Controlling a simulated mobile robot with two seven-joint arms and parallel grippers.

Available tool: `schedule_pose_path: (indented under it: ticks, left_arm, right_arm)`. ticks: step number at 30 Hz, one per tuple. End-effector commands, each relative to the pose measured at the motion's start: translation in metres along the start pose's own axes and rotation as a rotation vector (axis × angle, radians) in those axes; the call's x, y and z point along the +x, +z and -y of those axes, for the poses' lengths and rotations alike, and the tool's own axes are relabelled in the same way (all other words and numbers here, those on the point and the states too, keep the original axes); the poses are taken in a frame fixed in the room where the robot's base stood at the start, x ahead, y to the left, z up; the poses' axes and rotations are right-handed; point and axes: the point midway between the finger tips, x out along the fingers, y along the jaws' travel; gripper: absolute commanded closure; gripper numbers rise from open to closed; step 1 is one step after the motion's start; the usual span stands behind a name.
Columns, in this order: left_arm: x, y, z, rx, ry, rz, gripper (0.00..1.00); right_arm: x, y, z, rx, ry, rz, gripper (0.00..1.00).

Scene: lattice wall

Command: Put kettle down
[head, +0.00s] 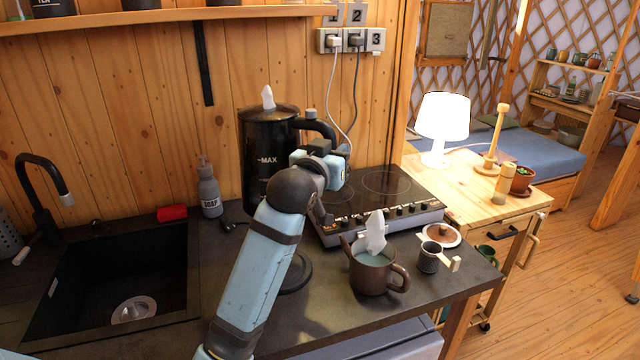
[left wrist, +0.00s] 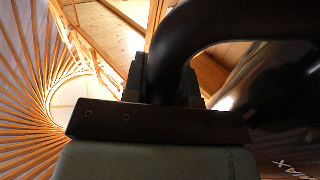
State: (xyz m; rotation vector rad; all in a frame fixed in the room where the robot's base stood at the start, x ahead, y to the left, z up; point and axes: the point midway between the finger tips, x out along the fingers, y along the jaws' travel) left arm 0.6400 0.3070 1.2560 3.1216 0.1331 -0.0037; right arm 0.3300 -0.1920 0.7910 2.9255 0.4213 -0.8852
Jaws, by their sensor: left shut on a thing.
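The black kettle (head: 268,150), marked MAX, is upright near the wooden wall, left of the hob. My left gripper (head: 328,152) is shut on its handle (head: 318,127), on the kettle's right side. In the left wrist view the dark handle (left wrist: 185,50) passes between the fingers, and part of the kettle's body shows at the right. My left arm hides the kettle's lower right side, and I cannot tell whether its bottom touches the counter. A dark round disc (head: 296,274), perhaps the kettle's base, lies on the counter, partly behind my arm. My right gripper is out of view.
A hob (head: 385,190) stands right of the kettle. A soap bottle (head: 209,190), red sponge (head: 172,213) and sink (head: 115,280) are at the left.

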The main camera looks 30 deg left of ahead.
Motion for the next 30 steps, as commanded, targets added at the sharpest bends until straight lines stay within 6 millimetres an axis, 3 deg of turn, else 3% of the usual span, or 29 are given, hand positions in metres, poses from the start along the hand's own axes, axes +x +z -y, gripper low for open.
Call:
schedule_pose_path:
  ticks: [18, 30]
  left_arm:
    - [-0.001, 0.126, 0.002, 0.005, 0.0, -0.003, 1.0]
    - [0.0, 0.16, 0.003, 0.005, 0.0, -0.002, 1.0]
  right_arm:
    - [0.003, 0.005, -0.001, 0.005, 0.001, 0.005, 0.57]
    - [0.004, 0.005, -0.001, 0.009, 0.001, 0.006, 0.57]
